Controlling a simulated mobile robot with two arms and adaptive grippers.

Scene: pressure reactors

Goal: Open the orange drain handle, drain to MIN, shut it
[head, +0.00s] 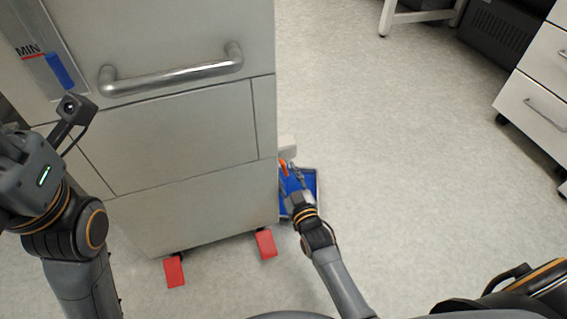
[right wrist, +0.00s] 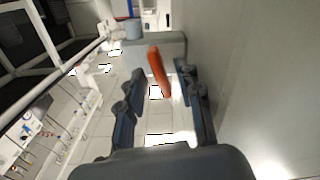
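The orange drain handle (head: 283,168) sticks out at the right side of the grey cabinet, low down. In the right wrist view the orange handle (right wrist: 159,72) lies between the fingers of my right gripper (right wrist: 161,76), with a gap on each side. The right gripper (head: 291,175) is open around it. On the cabinet front, the sight gauge has a red MIN mark (head: 30,54) and a blue liquid column (head: 60,71), whose top is close to the MIN line. My left arm and its wrist camera show at the left edge, but the left fingers do not.
A blue tray (head: 311,182) lies on the floor below the drain. The cabinet (head: 180,140) has a metal bar handle (head: 170,77) and red feet (head: 174,271). The floor to the right is clear up to a white drawer unit (head: 540,100).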

